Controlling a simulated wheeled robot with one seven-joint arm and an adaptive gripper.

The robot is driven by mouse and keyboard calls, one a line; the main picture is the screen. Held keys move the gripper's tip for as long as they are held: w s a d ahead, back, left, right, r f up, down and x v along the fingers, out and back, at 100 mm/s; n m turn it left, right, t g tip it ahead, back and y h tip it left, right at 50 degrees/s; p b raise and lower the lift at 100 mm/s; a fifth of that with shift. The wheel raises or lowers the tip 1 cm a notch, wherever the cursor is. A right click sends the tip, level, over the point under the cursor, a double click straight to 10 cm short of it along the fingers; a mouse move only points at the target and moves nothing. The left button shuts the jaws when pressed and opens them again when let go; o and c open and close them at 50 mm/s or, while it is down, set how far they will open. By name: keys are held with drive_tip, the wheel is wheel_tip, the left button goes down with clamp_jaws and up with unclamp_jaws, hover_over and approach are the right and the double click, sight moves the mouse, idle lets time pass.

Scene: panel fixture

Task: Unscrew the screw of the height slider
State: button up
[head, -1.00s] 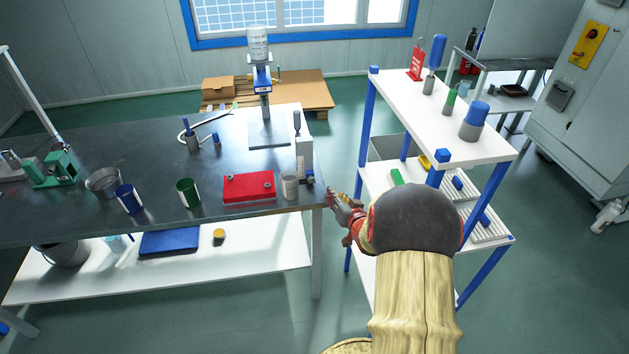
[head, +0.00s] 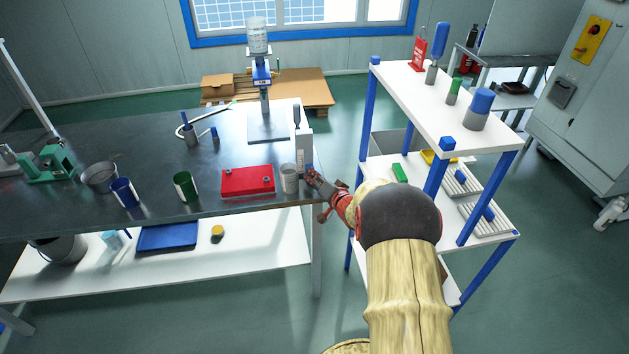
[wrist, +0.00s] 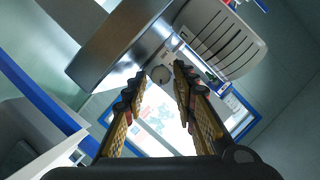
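The height slider (head: 304,145) is a pale upright fixture at the right end of the dark table. In the wrist view its slotted pale body (wrist: 225,40) shows at upper right. The screw (wrist: 160,75) appears there as a small round grey end. In the head view my gripper covers it. My gripper (head: 312,178) is at the slider's lower right side, beside the table edge. In the wrist view my gripper (wrist: 158,84) is open, with one finger on each side of the screw's end. I cannot tell whether either fingertip touches it.
A grey cup (head: 289,178) stands close left of the slider, with a red box (head: 248,181) beyond it. The table's right edge is close to my gripper.

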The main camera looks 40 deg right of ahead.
drive_tip(key=shift+w+d+f, duration=0.1)
drive_tip(key=shift+w, duration=0.2)
drive_tip(key=shift+c, duration=0.4)
clamp_jaws()
